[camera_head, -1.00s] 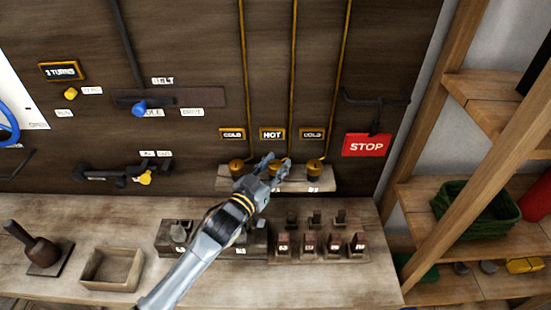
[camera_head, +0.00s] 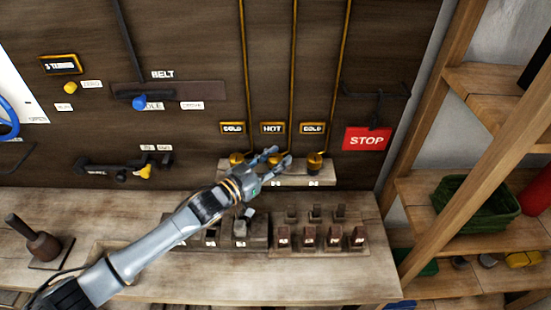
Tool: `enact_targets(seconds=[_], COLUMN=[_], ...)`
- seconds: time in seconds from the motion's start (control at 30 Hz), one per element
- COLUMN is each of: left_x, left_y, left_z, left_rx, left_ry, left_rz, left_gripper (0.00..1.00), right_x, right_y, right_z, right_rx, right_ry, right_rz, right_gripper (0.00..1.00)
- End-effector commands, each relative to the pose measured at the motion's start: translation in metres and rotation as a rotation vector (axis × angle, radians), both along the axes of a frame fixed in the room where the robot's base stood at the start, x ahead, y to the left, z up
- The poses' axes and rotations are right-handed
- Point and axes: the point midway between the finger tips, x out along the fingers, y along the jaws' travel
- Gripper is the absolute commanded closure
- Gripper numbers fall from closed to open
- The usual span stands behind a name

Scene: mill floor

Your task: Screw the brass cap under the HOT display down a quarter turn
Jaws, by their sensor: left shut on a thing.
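The HOT display (camera_head: 272,128) is the middle of three framed displays on the dark wooden wall, with a COLD display (camera_head: 232,128) on its left and another (camera_head: 313,128) on its right. A small ledge (camera_head: 322,179) below bears three brass caps. My left gripper (camera_head: 278,157) reaches up from the lower left and is shut on the middle brass cap, under HOT; its fingers hide most of that cap. The left brass cap (camera_head: 236,159) and right brass cap (camera_head: 314,162) stand free beside it. My right gripper is out of view.
A red STOP sign (camera_head: 367,139) hangs right of the displays. Below, on the workbench (camera_head: 330,276), stand racks with several small dark blocks (camera_head: 308,235). A wooden mallet-like tool (camera_head: 40,242) stands at left. Shelves with a green crate (camera_head: 470,203) are at right.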

Motion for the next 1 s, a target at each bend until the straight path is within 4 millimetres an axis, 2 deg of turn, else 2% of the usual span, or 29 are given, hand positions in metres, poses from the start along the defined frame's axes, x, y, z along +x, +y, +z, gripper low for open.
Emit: enact_targets(seconds=[0.03,0.13,0.17,0.73,1.0], left_x=[0.0004,0.0004,0.0004,-0.0006,-0.0018], left_y=[0.0002,0.0001,0.0001,-0.0007,-0.0020], left_z=[0.0006,0.0006,0.0006,0.0000,-0.0006], left_rx=[0.000,0.000,0.000,-0.003,-0.008], left_ry=[-0.001,-0.001,-0.001,0.001,0.006], left_rz=[0.001,0.001,0.001,0.014,0.130], left_gripper=[0.63,0.42,0.41,0.41,0.41], right_x=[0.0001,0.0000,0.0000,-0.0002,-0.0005], right_y=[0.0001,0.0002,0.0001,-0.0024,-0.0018], right_z=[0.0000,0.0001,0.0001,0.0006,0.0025], right_rx=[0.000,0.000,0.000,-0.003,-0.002], right_ry=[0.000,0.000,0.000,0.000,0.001], right_rz=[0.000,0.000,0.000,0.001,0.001], right_gripper=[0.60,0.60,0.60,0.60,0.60])
